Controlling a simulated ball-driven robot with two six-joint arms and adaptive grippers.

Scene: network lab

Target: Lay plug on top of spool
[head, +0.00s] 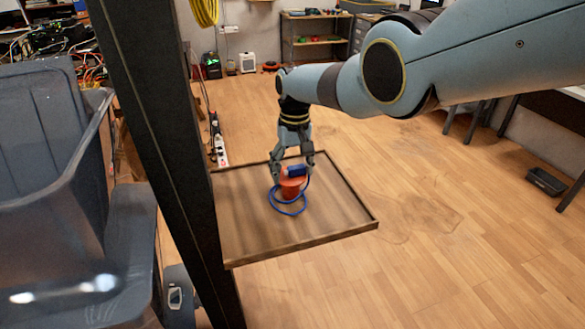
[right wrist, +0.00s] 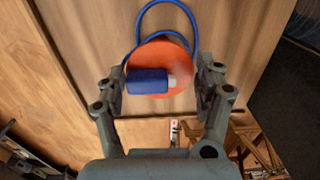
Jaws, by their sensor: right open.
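The blue plug (head: 296,171) with a pale tip lies on top of the orange-red spool (head: 291,188), which stands upright on a wooden tray. In the right wrist view the plug (right wrist: 147,82) lies across the spool's round top (right wrist: 158,54), its left end at or slightly over the rim. Its blue cable loops down beside the spool. My right gripper (head: 291,173) is above the spool, its fingers open on either side of plug and spool. In the wrist view gaps show between the fingers and the plug. My left gripper is not in view.
The tray (head: 330,238) has a raised rim and is otherwise clear. A dark post (head: 165,150) stands at its left edge, with a grey bin (head: 50,170) beyond. A power strip (head: 217,140) lies behind on the wooden floor. Open floor extends to the right.

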